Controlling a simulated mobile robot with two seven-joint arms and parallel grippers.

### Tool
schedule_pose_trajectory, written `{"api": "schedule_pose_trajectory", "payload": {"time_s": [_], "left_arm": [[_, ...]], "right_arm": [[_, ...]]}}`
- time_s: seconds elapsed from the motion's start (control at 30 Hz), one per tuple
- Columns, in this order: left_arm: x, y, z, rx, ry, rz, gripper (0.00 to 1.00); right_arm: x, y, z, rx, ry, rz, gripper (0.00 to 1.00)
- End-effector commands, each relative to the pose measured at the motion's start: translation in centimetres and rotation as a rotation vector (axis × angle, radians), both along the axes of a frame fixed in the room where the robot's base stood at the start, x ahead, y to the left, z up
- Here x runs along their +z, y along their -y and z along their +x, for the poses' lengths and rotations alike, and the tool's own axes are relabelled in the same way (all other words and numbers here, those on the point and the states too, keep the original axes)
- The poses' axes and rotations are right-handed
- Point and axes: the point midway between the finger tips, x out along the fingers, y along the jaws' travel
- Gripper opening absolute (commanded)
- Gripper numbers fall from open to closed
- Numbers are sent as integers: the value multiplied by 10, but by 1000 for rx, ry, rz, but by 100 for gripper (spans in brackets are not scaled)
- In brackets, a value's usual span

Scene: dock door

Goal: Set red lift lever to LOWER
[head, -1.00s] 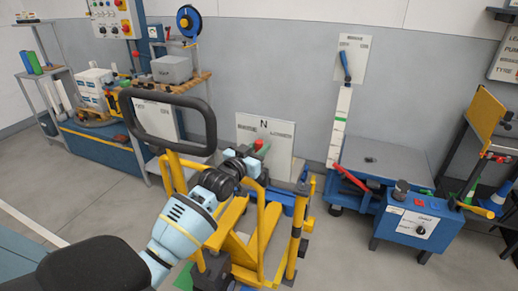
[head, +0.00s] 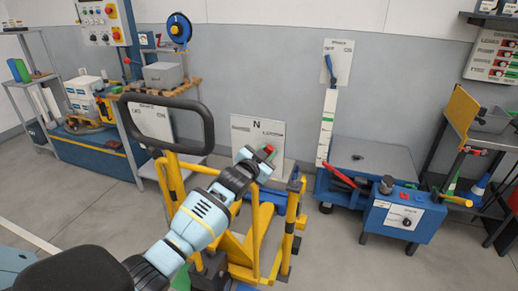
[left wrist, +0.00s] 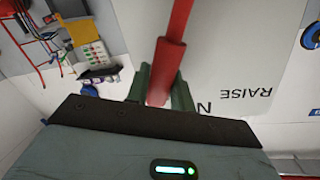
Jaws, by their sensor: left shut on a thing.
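The red lift lever (left wrist: 172,55) runs from the top of the left wrist view down between my left gripper's fingers (left wrist: 160,88), which are shut on it. Behind it is the white lever plate, marked N and RAISE (left wrist: 245,93), upside down in this view. In the head view, my left gripper (head: 262,155) is in front of the plate (head: 240,124). A small red part of the lever shows at the fingers, right of and below the N. The wording right of the N seems to read LOWER. My arm hides the plate's lower left. My right gripper is not in view.
A yellow pallet truck with a black loop handle (head: 122,117) stands close in front, beside my left arm. A blue lift table (head: 385,158) with a red handle is to the right. A blue control box (head: 385,222) stands before it. Open floor lies in front right.

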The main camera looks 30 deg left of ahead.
Motion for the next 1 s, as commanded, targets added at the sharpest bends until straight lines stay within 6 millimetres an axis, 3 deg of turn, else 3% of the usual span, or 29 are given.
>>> {"api": "schedule_pose_trajectory", "payload": {"time_s": [0.33, 0.87, 0.9, 1.0], "left_arm": [[-7, 13, 4, 2, -34, 147, 0], [-11, 16, 4, 0, -43, 177, 0], [-11, 16, 4, 0, -43, 177, 24], [-11, 16, 4, 0, -43, 177, 38]], "right_arm": [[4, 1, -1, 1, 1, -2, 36], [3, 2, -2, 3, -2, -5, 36], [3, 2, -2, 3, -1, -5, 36], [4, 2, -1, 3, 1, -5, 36]]}}
